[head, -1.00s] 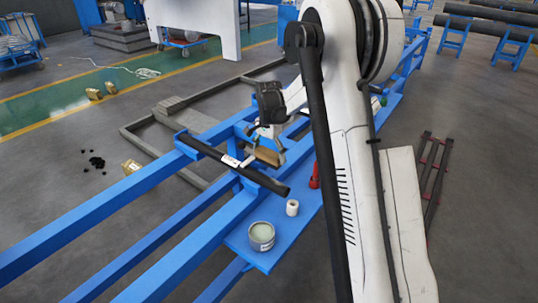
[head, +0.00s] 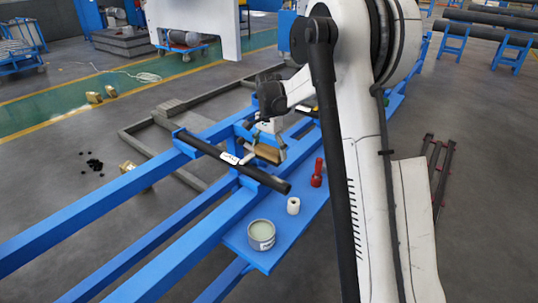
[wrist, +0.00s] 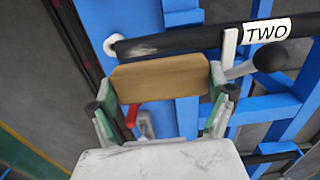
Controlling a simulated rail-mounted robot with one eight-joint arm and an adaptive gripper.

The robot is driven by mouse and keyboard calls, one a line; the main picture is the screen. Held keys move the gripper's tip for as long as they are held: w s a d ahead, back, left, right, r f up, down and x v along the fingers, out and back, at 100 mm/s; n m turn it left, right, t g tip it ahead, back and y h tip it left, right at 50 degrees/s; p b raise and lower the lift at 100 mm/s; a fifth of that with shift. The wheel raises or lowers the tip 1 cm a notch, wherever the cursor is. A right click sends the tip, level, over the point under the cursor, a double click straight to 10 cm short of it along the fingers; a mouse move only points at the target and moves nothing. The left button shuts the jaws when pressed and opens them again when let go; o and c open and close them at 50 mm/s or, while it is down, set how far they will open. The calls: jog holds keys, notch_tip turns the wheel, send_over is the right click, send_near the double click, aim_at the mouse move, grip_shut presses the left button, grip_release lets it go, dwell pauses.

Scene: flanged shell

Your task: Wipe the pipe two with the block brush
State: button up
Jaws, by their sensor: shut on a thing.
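Pipe two is a black pipe (head: 213,150) lying across blue supports in the head view. In the wrist view the pipe (wrist: 190,40) carries a white label reading TWO and a pale smudge near its left end. The block brush, a tan wooden block (wrist: 160,78), is held between the fingers of my gripper (wrist: 160,90). The brush (head: 267,153) also shows in the head view, at the right side of the pipe, close to it. The brush's bristles are hidden, so I cannot tell whether they touch the pipe.
A grey tin (head: 261,235), a white roll (head: 293,205) and a red object (head: 317,173) stand on the blue shelf (head: 240,247). A lever with a black knob (wrist: 270,55) sits beside the pipe near the label. Blue rails surround the pipe.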

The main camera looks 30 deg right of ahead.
aim_at(269, 160)
jog(key=shift+f+b, duration=1.5)
jog(key=shift+f, duration=1.45)
notch_tip(269, 160, down, 2)
jog(key=shift+f+b, duration=0.1)
jog(key=shift+b, duration=0.3)
jog(key=shift+s+d, duration=0.4)
jog(key=shift+s, duration=0.4)
jog(key=shift+c, duration=0.5)
jog(key=shift+s+d, duration=0.35)
jog(key=shift+s, duration=0.25)
jog(key=shift+s+d, duration=0.35)
jog(key=shift+s, duration=0.3)
jog(key=shift+s+d, duration=0.3)
jog(key=shift+s, duration=0.4)
jog(key=shift+s+d, duration=0.35)
jog(key=shift+s, duration=0.3)
jog(key=shift+w+a, duration=0.6)
jog(key=shift+w, duration=0.55)
jog(key=shift+w+a, duration=0.55)
jog(key=shift+w, duration=0.6)
jog(key=shift+w+a, duration=0.6)
jog(key=shift+w, duration=0.55)
notch_tip(269, 160, up, 4)
jog(key=shift+s+f+p, duration=0.15)
jog(key=shift+p, duration=0.75)
jog(key=shift+r, duration=0.3)
jog(key=shift+r+p, duration=1.3)
jog(key=shift+r, duration=0.8)
